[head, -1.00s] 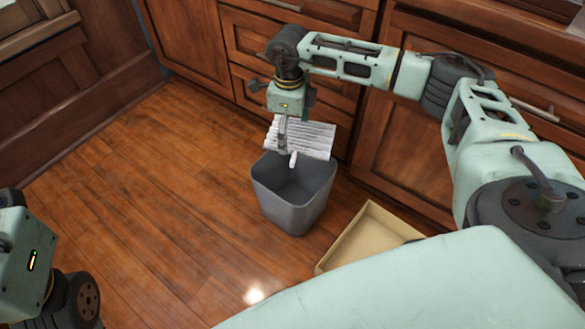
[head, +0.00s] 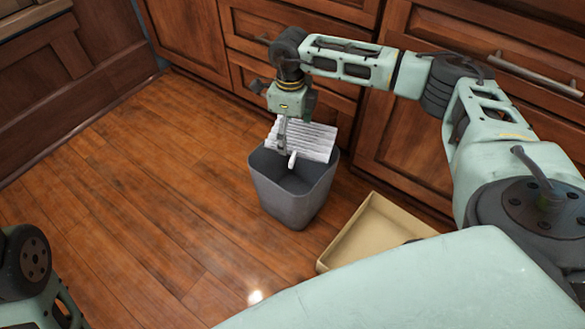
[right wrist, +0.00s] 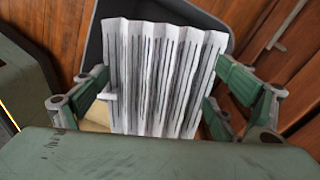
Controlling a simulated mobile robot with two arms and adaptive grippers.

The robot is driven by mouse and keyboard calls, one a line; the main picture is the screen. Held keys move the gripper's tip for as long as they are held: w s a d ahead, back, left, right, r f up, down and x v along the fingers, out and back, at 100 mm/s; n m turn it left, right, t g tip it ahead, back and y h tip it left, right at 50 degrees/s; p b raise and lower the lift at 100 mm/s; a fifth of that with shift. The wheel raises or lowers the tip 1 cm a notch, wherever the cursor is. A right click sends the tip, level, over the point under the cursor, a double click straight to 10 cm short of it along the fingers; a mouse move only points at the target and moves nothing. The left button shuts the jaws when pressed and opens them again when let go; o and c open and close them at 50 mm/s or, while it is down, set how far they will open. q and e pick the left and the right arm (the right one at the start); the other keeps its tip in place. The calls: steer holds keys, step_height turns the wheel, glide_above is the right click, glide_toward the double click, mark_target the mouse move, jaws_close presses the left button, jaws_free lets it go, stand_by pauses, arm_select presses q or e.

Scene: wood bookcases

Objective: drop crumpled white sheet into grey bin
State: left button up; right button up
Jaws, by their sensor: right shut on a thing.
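The crumpled white sheet (head: 312,140) is pleated, with dark printed lines. My right gripper (head: 287,151) is shut on it and holds it above the back part of the grey bin's opening. In the right wrist view the sheet (right wrist: 165,80) fills the space between the fingers, with the bin's rim (right wrist: 92,50) around and behind it. The grey bin (head: 290,200) stands upright on the wood floor; the part of its inside that shows looks empty. At the lower left of the head view part of my left arm shows, but its gripper does not.
An open tan cardboard box (head: 375,232) sits on the floor right of the bin. Wood cabinets with drawers (head: 262,42) stand close behind the bin. The wood floor (head: 130,180) left of the bin is clear.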

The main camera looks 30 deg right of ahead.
steer(key=o, duration=0.6)
steer(key=shift+c, duration=0.2)
steer(key=shift+r, duration=0.15)
step_height(320, 180, up, 12)
stand_by(0.4)
